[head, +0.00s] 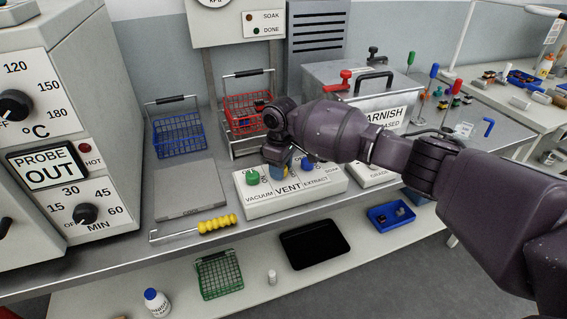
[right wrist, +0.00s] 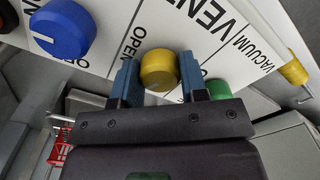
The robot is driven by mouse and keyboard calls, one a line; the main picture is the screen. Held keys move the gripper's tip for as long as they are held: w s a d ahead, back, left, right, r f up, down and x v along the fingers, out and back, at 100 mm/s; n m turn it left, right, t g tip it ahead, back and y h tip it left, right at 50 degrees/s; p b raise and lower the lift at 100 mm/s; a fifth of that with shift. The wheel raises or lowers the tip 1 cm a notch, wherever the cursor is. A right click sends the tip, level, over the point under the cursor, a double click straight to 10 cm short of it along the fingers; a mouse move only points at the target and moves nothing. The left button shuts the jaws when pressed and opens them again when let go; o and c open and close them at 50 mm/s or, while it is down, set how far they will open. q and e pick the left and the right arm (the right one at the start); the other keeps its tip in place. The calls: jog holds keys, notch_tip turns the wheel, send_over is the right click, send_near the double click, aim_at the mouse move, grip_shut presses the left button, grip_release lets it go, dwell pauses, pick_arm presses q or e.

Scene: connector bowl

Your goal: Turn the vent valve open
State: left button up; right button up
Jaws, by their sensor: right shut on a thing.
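The white valve panel (head: 290,201) on the bench carries the labels VACUUM, VENT and EXTRACT. Its yellow vent knob (right wrist: 158,68) sits between the blue fingers of my right gripper (right wrist: 158,80), which is shut on it. In the head view my right gripper (head: 278,168) comes down over the middle of the panel and mostly hides that knob. I cannot make out the knob's pointer. A green knob (head: 252,177) is on the vacuum side and a blue knob (head: 308,163) on the extract side. My left gripper is not in view.
A grey flat plate (head: 188,190) and a yellow-handled tool (head: 217,224) lie left of the panel. A blue basket (head: 178,135) and a red basket (head: 248,112) stand behind. The metal varnish tank (head: 330,82) is behind my right arm.

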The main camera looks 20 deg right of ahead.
jog(key=m+p, duration=0.1)
jog(key=m, duration=0.1)
jog(key=m+p, duration=0.2)
jog(key=shift+s+r+p, duration=0.1)
jog(key=shift+r+p, duration=0.2)
jog(key=shift+r, duration=0.05)
jog(key=m+p, duration=0.4)
jog(key=m, duration=0.1)
jog(key=shift+f+p, duration=0.2)
jog(key=shift+p, duration=0.2)
jog(key=shift+m+p, duration=0.6)
jog(key=shift+m, duration=0.3)
jog(key=shift+f+m+p, duration=0.1)
jog(key=shift+m+p, duration=0.35)
jog(key=shift+m, duration=0.15)
pick_arm(q)
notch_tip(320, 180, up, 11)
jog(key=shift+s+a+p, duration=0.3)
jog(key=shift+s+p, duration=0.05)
jog(key=shift+p, duration=0.05)
pick_arm(e)
jog(key=shift+f+m, duration=0.1)
jog(key=shift+m, duration=0.5)
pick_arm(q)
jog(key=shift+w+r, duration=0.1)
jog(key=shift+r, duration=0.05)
pick_arm(e)
jog(key=o, duration=0.9)
